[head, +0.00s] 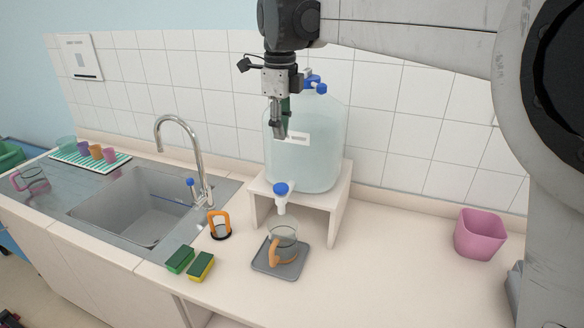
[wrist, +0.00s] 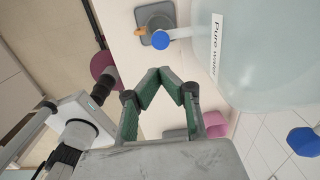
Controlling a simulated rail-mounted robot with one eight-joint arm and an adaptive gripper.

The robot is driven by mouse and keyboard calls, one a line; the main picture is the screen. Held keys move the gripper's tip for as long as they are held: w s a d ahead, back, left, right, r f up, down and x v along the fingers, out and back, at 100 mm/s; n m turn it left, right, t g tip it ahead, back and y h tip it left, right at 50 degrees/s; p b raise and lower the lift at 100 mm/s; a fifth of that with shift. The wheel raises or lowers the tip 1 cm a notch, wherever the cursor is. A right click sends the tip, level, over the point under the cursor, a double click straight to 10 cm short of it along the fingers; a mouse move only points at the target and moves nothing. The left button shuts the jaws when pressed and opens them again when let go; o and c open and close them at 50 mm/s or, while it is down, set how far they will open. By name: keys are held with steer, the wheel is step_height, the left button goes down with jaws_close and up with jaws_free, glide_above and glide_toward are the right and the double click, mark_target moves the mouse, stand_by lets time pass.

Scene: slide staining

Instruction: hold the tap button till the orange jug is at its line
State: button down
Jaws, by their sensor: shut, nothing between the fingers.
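The jug with the orange handle (head: 274,251) stands upright on a small grey tray (head: 263,268) below the water tap. I cannot tell its water level or see its line. The blue tap button (head: 281,188) sits on the white tap at the front of the big "Pure water" bottle (head: 318,160). My gripper (head: 281,135) is shut and empty, in front of the bottle and above the tap, apart from the button. In the wrist view my green fingertips (wrist: 162,72) meet below the blue button (wrist: 160,40), with the orange handle (wrist: 161,21) beyond it.
The bottle stands on a white stand (head: 340,200). An orange and black item (head: 220,225) and two sponges (head: 201,266) lie left of the tray. A sink (head: 140,205) with faucet is further left. A pink bin (head: 480,235) stands right; the counter between is clear.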

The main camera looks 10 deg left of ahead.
mark_target(281, 188)
steer(key=shift+f, duration=0.1)
steer(key=f+p, duration=0.1)
steer(key=f, duration=0.6)
steer(key=f+p, duration=0.1)
steer(key=f, duration=0.5)
steer(key=shift+w+a+f, duration=0.1)
steer(key=shift+w+f, duration=0.1)
steer(key=shift+f, duration=0.15)
steer(key=shift+s+f+b, duration=0.1)
steer(key=shift+f+b, duration=0.75)
steer(key=shift+f, duration=0.35)
stand_by(5.0)
